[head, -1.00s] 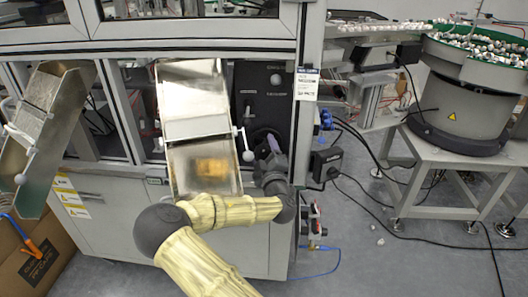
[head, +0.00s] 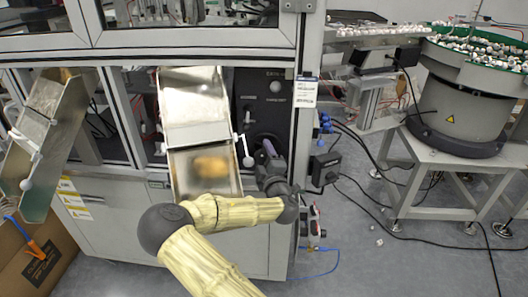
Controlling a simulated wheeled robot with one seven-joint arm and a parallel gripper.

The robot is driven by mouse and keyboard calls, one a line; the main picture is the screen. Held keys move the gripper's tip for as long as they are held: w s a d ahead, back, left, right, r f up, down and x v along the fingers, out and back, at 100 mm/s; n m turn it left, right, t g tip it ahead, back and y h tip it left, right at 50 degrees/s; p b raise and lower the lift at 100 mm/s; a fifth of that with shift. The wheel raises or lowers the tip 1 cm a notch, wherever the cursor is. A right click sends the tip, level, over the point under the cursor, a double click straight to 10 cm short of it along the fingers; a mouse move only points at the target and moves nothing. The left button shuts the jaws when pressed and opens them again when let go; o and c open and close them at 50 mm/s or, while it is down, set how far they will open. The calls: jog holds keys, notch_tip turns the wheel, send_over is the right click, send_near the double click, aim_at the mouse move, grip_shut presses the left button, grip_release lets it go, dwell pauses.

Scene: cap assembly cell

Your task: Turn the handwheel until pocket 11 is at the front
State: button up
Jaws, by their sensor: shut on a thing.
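The handwheel (head: 259,137) is a dark round shape low on the black control panel, right of the metal chutes. It is small and mostly hidden by my gripper and wrist. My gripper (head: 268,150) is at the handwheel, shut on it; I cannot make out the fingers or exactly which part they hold. A pale violet-grey piece shows at the fingertips. Pocket 11 and any pocket numbers cannot be made out.
A cabinet post (head: 303,100) stands close on the right. A bowl feeder (head: 462,100) on a stand is farther right, with cables on the floor.

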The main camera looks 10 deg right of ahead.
jog(key=n+g+p, duration=0.1)
jog(key=n+p, duration=0.3)
jog(key=shift+a+r+g+y, duration=0.1)
jog(key=shift+r+g+y, duration=0.1)
jog(key=shift+g+y, duration=0.15)
jog(key=n+g+p, duration=0.1)
jog(key=n+p, duration=0.1)
jog(key=n+h+p, duration=0.1)
jog(key=n+p, duration=0.1)
jog(key=p, duration=0.1)
jog(key=shift+f+g, duration=0.15)
jog(key=shift+g, duration=0.2)
jog(key=n+g+h+p, duration=0.1)
jog(key=n+p, duration=0.1)
jog(key=n, duration=0.1)
jog(key=shift+p, duration=0.4)
jog(key=shift+f+n+g+h+p, duration=0.3)
jog(key=shift+n+g+h+p, duration=0.45)
jog(key=shift+n+p, duration=0.55)
jog(key=o, duration=0.7)
jog(key=shift+t+b, duration=0.25)
jog(key=shift+b, duration=0.1)
